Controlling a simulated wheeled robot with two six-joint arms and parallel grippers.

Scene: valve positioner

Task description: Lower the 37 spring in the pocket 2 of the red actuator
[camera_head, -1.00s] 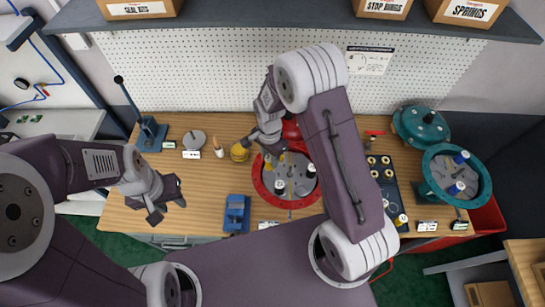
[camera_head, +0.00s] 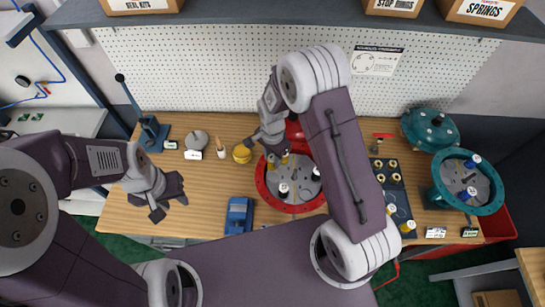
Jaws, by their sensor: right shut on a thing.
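The red actuator (camera_head: 263,193) is a round red housing with a grey inside, on the wooden bench near the middle. Springs with white and dark tops (camera_head: 284,189) stand in it. My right gripper (camera_head: 276,152) is over its back left part, shut on a small spring with yellow showing (camera_head: 285,158). The spring's lower end and the pocket under it are too small to make out; I cannot tell the number or whether it is in a pocket. My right arm hides the actuator's right edge. My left gripper (camera_head: 168,197) is open and empty above the bench's left part.
A dark tray of springs (camera_head: 393,190) and a teal actuator (camera_head: 437,197) stand on the right. The front left bench is clear.

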